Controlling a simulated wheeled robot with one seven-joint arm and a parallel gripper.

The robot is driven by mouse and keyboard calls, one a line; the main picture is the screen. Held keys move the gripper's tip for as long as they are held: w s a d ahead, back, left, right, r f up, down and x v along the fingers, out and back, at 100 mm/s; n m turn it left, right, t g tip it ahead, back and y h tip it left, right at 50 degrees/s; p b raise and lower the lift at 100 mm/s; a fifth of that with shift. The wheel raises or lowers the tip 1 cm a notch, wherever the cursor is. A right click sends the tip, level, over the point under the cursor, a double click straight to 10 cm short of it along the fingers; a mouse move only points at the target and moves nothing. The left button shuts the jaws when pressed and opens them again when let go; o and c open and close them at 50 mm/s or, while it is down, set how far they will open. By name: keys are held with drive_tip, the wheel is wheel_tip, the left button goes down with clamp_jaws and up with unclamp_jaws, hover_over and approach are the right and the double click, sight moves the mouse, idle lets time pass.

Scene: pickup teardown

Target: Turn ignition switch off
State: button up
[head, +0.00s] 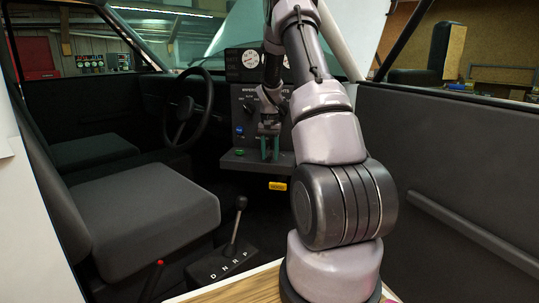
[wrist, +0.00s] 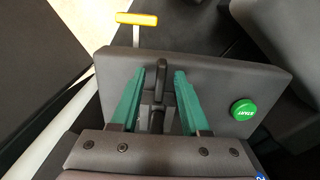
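My gripper (head: 270,146) points down at the grey ledge below the dashboard in the head view. Its two green fingers show in the wrist view (wrist: 170,70), apart from each other. Between them is a small dark upright part (wrist: 157,98), which looks like the ignition switch. The left finger is close to it; I cannot tell whether they touch. The right finger stands clear of it. The switch's lower part and its position marks are hidden. In the head view the fingers hide the switch.
A green START button (wrist: 244,112) sits on the same ledge (wrist: 222,80). A yellow handle (wrist: 136,19) juts out beyond the ledge. In the head view are the steering wheel (head: 187,122), a blue button (head: 239,130), the gear lever (head: 236,222) and the seat (head: 145,205).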

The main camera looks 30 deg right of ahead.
wheel_tip(320, 180, up, 11)
idle(0.7)
drive_tip(key=shift+f, duration=0.1)
drive_tip(key=s+a+r+n+t, duration=0.2)
drive_tip(key=s+a+r+t, duration=0.1)
drive_tip(key=s+a+r, duration=1)
drive_tip(key=s+a+r+t+y, duration=0.1)
drive_tip(key=s+a, duration=0.3)
drive_tip(key=s, duration=0.5)
drive_tip(key=s+a+r+n+t+y, duration=0.1)
drive_tip(key=s+a+r+t, duration=0.1)
drive_tip(key=s, duration=0.7)
drive_tip(key=shift+s+a+r+n+t, duration=0.2)
drive_tip(key=shift+a+r+n+t, duration=0.15)
drive_tip(key=shift+a+t, duration=0.4)
